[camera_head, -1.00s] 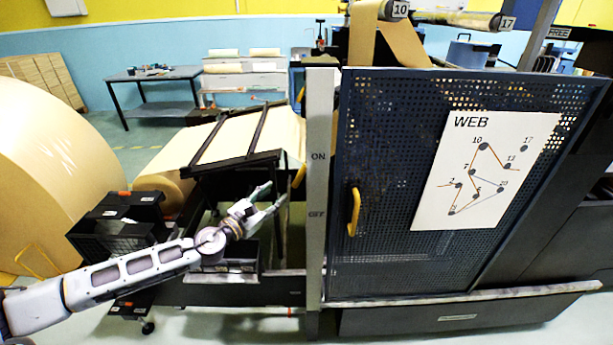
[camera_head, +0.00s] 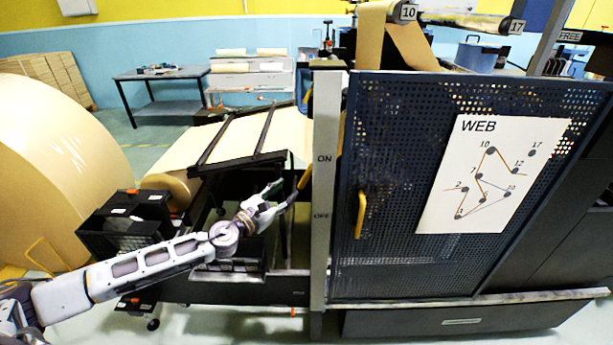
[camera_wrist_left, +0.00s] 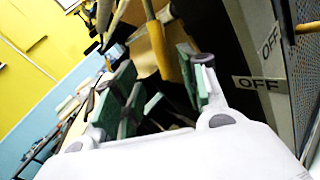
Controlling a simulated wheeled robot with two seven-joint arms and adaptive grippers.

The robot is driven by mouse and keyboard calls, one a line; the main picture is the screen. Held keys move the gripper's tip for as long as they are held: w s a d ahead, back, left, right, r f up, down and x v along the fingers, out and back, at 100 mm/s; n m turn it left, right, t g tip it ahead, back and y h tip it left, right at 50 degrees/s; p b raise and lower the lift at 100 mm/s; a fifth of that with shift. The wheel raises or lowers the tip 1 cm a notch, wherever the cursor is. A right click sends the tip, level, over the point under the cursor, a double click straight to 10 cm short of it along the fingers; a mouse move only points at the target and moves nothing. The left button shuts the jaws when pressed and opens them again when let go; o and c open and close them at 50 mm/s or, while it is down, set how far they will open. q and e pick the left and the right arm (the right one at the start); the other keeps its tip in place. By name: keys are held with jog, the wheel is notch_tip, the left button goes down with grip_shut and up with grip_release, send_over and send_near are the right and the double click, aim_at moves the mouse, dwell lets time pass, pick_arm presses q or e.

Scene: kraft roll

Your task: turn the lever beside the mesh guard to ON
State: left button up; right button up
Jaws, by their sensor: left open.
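The mesh guard (camera_head: 400,190) is a dark perforated panel. A pale post (camera_head: 326,130) along its left edge is marked ON above and OFF below. A yellow-orange lever (camera_head: 304,178) shows just left of the post, nearer the ON mark in this view; its pivot is hidden and its setting is unclear. My left gripper (camera_head: 283,195) is open and empty, left of the post and just below the lever. In the left wrist view the green-padded fingers of my left gripper (camera_wrist_left: 160,85) are apart, with a yellow bar (camera_wrist_left: 157,45) beyond them. An OFF label (camera_wrist_left: 258,83) lies to their right.
A yellow handle (camera_head: 360,215) sits on the guard, right of the post. Black machine frame and a sloping kraft sheet (camera_head: 235,140) lie behind my left arm. A large kraft roll (camera_head: 60,165) stands at left. A dark table (camera_head: 160,74) is far back.

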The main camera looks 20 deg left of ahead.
aim_at(304, 177)
pick_arm(q)
jog(key=shift+p+x, duration=0.95)
jog(key=shift+x, duration=4.65)
jog(key=shift+w+d, duration=0.15)
jog(key=shift+w, duration=0.05)
jog(key=shift+f, duration=0.1)
pick_arm(e)
jog(key=shift+s+a+r, duration=0.15)
jog(key=shift+r, duration=0.45)
jog(key=shift+s+a+r, duration=0.1)
jog(key=shift+a+r, duration=0.05)
jog(key=shift+r, duration=0.4)
jog(key=shift+a, duration=0.15)
pick_arm(q)
jog(key=shift+c, duration=0.3)
